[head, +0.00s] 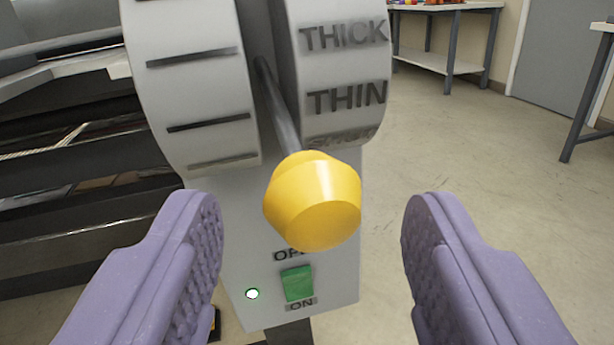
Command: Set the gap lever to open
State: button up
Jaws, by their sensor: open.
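The gap lever has a yellow knob (313,202) on a grey metal rod (279,108). The rod comes out of a slot between two curved grey-white plates of the lever housing (205,85). The right plate (340,60) carries the words THICK and THIN, with a lower word near its bottom edge too foreshortened to read surely. The knob hangs toward me, low on the scale, below THIN. My gripper (312,235) is open, with one purple finger on each side of the knob and a clear gap to both. Neither finger touches it.
Below the lever is a green rocker switch (297,284) marked ON, and a lit indicator (252,293). Dark machine rollers or shelves (80,190) stand at left. Behind at right are a table (440,62), a grey door (565,50) and open floor (480,150).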

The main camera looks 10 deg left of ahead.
aim_at(307, 158)
jog(key=shift+w+a+b, duration=0.1)
jog(key=shift+w+b, duration=0.25)
jog(key=shift+w, duration=1.5)
grip_shut()
jog(key=shift+r, duration=0.15)
jog(key=r+g+p, duration=0.1)
jog(key=p, duration=0.2)
jog(key=shift+s+r, duration=0.1)
jog(key=shift+r, duration=0.3)
jog(key=r+g+p, duration=0.1)
jog(key=r+p, duration=0.1)
jog(key=p, duration=0.1)
jog(key=r+g+p, duration=0.2)
jog(key=p, duration=0.1)
jog(key=w+r+n+g+p, duration=0.1)
jog(key=r+p, duration=0.1)
jog(key=p, duration=0.1)
jog(key=shift+a+g+h, duration=0.15)
jog(key=shift+g+h, duration=0.25)
jog(key=r+g+p, duration=0.1)
jog(key=w+r+g+p, duration=0.1)
jog(key=p, duration=0.1)
jog(key=shift+w+a+r+n+g+h, duration=0.1)
jog(key=shift+w+a+n+g+h, duration=0.1)
jog(key=shift+n+g+h, duration=0.1)
jog(key=shift+w+a+r+p, duration=0.1)
jog(key=shift+w+r+p, duration=0.3)
jog(key=shift+r, duration=0.1)
